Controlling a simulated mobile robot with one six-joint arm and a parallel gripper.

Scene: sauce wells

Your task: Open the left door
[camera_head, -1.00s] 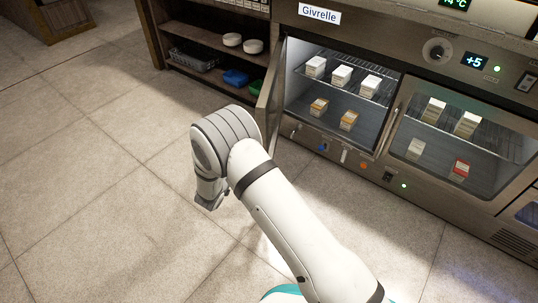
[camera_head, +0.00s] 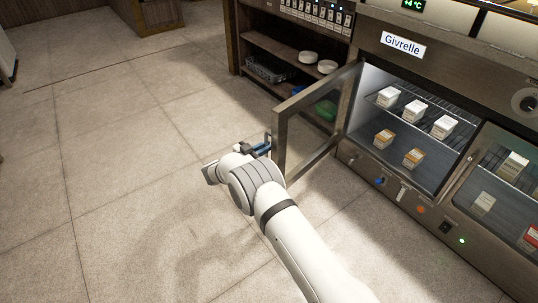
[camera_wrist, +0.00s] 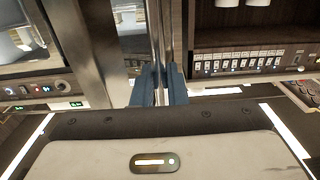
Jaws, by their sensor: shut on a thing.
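The left door (camera_head: 280,143), a glass panel in a metal frame, stands swung well out from the left compartment of the refrigerated cabinet in the head view. My gripper (camera_head: 264,147) is at the door's free edge. In the wrist view, its dark blue fingers (camera_wrist: 158,85) are closed around the upright metal handle (camera_wrist: 158,35), beside the broad door frame (camera_wrist: 75,45). In the head view my wrist partly hides the fingers and handle.
White and orange-white cartons (camera_head: 443,127) stand on two levels inside the open compartment. A closed right door (camera_head: 470,172) is beside it. Dark open shelves (camera_head: 262,48) with bowls stand behind the left door. The tiled floor (camera_head: 120,130) to the left is clear.

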